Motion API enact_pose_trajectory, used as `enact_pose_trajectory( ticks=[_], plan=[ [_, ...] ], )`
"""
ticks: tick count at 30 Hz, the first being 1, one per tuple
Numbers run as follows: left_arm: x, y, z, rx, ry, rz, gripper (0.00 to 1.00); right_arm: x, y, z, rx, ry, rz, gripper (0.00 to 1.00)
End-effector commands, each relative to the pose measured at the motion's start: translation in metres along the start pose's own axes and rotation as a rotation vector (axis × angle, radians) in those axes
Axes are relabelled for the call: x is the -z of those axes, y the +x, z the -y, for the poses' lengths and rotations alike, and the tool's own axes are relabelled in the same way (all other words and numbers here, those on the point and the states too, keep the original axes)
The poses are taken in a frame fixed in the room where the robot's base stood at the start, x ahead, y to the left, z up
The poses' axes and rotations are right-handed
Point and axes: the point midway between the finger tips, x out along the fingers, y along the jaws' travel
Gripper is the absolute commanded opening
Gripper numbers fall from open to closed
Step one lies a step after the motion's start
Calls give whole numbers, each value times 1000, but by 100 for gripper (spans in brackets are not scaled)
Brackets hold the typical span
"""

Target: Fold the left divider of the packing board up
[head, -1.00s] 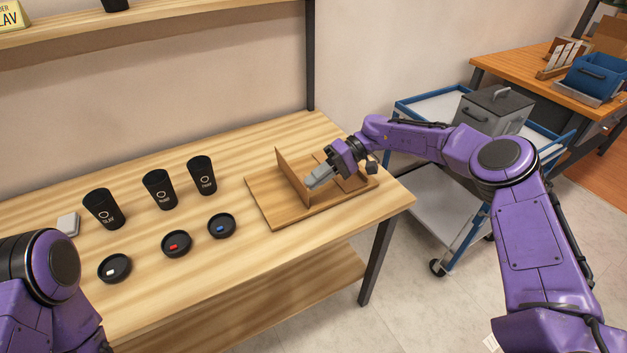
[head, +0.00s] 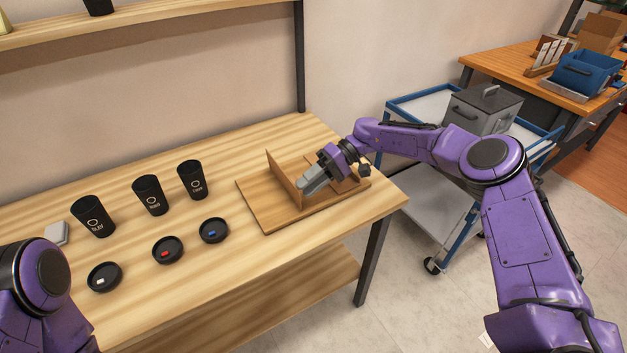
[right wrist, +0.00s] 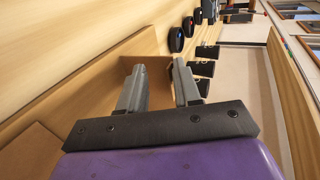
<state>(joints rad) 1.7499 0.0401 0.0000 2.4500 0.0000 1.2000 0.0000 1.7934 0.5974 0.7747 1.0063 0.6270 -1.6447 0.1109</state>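The packing board (head: 256,205) is a flat wooden board near the right end of the table. Its left divider (head: 284,177) stands up from the board, roughly upright. My right gripper (head: 306,188) is just right of this divider, low over the board, and hides part of it. In the right wrist view the two grey fingers (right wrist: 160,88) are spread apart, with a brown panel (right wrist: 158,72) showing beyond and between them. I cannot tell whether a finger touches the panel.
Several black items stand left of the board: cups (head: 150,195) at the back, round lids (head: 213,230) in front. A grey block (head: 57,233) lies further left. A blue-framed cart (head: 437,200) stands right of the table. The table between lids and board is clear.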

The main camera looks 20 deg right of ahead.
Motion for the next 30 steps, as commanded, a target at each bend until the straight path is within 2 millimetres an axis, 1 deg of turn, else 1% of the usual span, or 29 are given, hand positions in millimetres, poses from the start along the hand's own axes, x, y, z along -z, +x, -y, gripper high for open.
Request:
enact_pose_trajectory(
  ticks=[2,5,9,12,15,19,30],
  plan=[
    [-1,3,0,0,0,0,43,0,-7,-2,-2,2,-4,29],
    [-4,9,-1,0,0,0,43,0,-27,-3,-2,0,-6,29],
    [-6,15,-1,0,0,0,43,0,-63,-2,-1,-1,-7,29],
    [-7,17,-2,0,0,0,43,-1,-84,-2,-3,-1,-5,29],
    [-7,18,-2,0,0,0,43,-1,-97,0,-2,-2,-3,29],
    [-7,18,-2,0,0,0,43,-2,-104,0,-2,-2,-1,29],
    [-7,17,-2,0,0,0,43,-2,-104,1,-1,-2,-1,29]
  ],
)
